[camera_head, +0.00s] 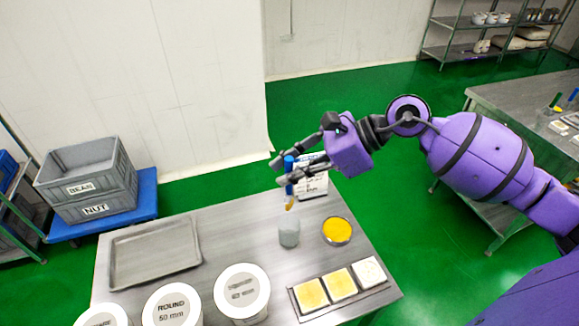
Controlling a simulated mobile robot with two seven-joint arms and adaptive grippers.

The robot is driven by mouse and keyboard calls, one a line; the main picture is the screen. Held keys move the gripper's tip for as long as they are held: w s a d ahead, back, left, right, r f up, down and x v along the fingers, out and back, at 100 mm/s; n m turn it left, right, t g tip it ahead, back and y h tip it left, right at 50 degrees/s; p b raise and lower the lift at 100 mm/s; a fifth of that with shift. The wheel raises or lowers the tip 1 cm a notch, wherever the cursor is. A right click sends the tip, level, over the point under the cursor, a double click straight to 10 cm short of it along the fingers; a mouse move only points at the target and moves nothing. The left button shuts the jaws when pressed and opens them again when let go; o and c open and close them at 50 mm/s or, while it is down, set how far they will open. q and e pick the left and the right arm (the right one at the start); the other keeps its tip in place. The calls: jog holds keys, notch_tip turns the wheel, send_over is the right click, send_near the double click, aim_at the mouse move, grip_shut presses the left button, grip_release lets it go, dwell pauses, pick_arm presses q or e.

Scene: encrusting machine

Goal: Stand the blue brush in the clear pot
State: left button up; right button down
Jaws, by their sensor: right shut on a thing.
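My right gripper (279,172) is shut on the blue brush (289,165). The brush hangs roughly upright, blue handle up and yellowish bristle end down. The clear pot (289,233) stands on the steel table below. The brush's lower end shows a little above the pot's rim in the picture; I cannot tell whether it lies straight over the opening. The pot looks greyish and see-through. My left gripper is not in view.
On the table (212,225) are an empty metal tray (155,250), a yellow-filled round dish (337,230), a white labelled box (313,180) behind the brush, white-lidded tubs (241,287) and a tray of square pieces (340,284). Grey crates (88,180) stand at left.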

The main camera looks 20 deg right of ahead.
aim_at(292, 205)
notch_tip(292, 205, down, 3)
jog(key=shift+r+b, duration=0.2)
jog(key=shift+b, duration=0.2)
jog(key=shift+f+b, duration=0.55)
jog(key=shift+f, duration=0.75)
notch_tip(292, 205, down, 2)
jog(key=shift+b, duration=0.5)
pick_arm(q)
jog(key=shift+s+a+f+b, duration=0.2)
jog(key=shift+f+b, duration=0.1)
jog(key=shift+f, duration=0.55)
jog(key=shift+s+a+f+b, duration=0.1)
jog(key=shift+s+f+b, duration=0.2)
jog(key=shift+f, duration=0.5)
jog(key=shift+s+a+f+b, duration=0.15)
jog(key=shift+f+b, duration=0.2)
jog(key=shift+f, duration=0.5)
pick_arm(e)
jog(key=shift+f, duration=1.75)
jog(key=c, duration=1.7)
grip_release()
jog(key=shift+c, duration=0.2)
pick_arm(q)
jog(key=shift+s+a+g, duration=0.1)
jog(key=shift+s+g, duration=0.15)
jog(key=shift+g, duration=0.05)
pick_arm(e)
jog(key=shift+o, duration=0.4)
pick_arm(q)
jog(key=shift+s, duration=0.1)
